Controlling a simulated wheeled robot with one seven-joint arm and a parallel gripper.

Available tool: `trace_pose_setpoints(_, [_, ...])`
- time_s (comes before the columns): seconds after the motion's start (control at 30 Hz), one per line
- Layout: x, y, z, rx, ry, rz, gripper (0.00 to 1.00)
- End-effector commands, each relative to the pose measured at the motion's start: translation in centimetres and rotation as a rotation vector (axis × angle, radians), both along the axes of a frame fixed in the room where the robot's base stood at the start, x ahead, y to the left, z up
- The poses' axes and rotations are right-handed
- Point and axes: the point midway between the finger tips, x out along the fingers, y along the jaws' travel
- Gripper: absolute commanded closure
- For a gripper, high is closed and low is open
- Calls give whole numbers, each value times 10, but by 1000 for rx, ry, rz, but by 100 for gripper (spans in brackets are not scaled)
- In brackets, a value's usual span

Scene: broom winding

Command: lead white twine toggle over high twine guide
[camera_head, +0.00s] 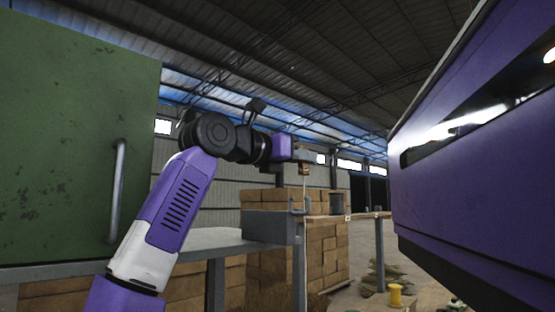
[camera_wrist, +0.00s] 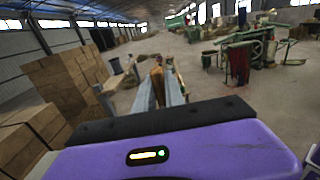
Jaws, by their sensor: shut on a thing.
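My gripper (camera_head: 306,157) is high up at the end of my raised arm, pointing right in the head view. It is shut on a small tan toggle (camera_head: 305,169), which hangs just under the fingertips. A thin pale line, seemingly its twine, drops from it. In the wrist view the toggle (camera_wrist: 157,77) shows brown between the two grey fingers. A grey U-shaped bracket (camera_head: 299,206) stands below the gripper on a grey block; I cannot tell whether it is the high twine guide. The toggle is above it and apart from it.
A green panel with a handle (camera_head: 117,190) fills the left. A grey bench (camera_head: 205,241) stands below my arm. Stacked brown boxes (camera_head: 325,250) are behind. A post with a crossbar (camera_head: 378,250) and a yellow spool (camera_head: 395,295) are at the right.

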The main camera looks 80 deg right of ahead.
Motion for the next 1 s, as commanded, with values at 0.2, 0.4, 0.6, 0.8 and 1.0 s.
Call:
trace_pose_setpoints(0.2, [0, 12, 0, -2, 0, 0, 100])
trace_pose_setpoints(0.4, [0, 33, 0, -2, 0, 0, 100])
trace_pose_setpoints(0.6, [0, 54, 0, -2, 1, 1, 100])
trace_pose_setpoints(0.8, [-1, 76, 0, -2, 1, 1, 100])
trace_pose_setpoints(1.0, [-1, 98, 0, -2, 1, 1, 100])
